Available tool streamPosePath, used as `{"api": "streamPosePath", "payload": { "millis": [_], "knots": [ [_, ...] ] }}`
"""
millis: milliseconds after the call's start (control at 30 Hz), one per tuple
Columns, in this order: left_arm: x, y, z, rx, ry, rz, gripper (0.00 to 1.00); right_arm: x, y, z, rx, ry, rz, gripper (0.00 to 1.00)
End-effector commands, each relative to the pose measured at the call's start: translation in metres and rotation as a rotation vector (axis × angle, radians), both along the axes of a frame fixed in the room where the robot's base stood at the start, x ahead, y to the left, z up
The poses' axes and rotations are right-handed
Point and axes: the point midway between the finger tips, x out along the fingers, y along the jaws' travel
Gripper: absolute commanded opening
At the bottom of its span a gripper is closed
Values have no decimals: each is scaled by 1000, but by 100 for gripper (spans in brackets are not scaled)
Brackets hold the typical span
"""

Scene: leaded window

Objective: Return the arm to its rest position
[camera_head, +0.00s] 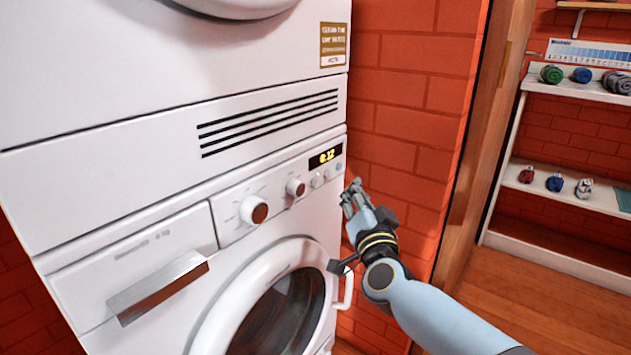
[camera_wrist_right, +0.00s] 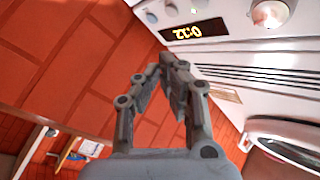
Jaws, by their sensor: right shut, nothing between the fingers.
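My right gripper (camera_head: 354,196) is in front of the right edge of the washing machine (camera_head: 180,235), below and right of its lit display (camera_head: 325,157). Its fingers point up toward the panel. In the right wrist view the fingers (camera_wrist_right: 165,68) come together at the tips with nothing between them. The display (camera_wrist_right: 196,31) shows beyond the fingertips there. I cannot tell from the pictures whether the fingers touch the machine. My left gripper is not in view.
A second white appliance (camera_head: 120,70) sits above the washer. A round door (camera_head: 285,310) and a drawer handle (camera_head: 158,287) are on the washer's front. A red brick wall (camera_head: 410,110) is behind my right arm. White shelves (camera_head: 570,195) with rolled items stand at the right.

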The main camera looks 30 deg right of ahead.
Motion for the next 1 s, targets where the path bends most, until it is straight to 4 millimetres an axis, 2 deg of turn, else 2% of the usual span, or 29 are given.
{"api": "streamPosePath", "payload": {
  "millis": [333, 400, 467, 567, 667, 700, 767, 800, 867, 900, 967, 1000],
  "knots": [
    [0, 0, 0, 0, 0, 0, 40, -1, 0, -1, 0, 2, 0, 0],
    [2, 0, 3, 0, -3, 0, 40, -8, 0, -7, 1, 21, 0, 0],
    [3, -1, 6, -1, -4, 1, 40, -19, 1, -23, 2, 59, -2, 0],
    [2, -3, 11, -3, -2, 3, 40, -46, 4, -75, -46, 190, 17, 0],
    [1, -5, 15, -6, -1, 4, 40, -85, 15, -145, -116, 379, 83, 0],
    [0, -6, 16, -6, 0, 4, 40, -104, 21, -173, -141, 459, 117, 0],
    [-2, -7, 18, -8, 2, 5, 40, -134, 29, -213, -176, 578, 172, 0],
    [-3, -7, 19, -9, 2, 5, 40, -157, 34, -239, -194, 656, 210, 0],
    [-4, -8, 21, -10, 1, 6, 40, -193, 41, -274, -221, 774, 266, 0],
    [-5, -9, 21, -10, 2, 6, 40, -219, 46, -296, -233, 850, 304, 0],
    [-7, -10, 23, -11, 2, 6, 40, -260, 52, -327, -252, 967, 362, 0],
    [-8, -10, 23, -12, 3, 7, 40, -288, 55, -345, -261, 1043, 400, 0]
  ]
}}
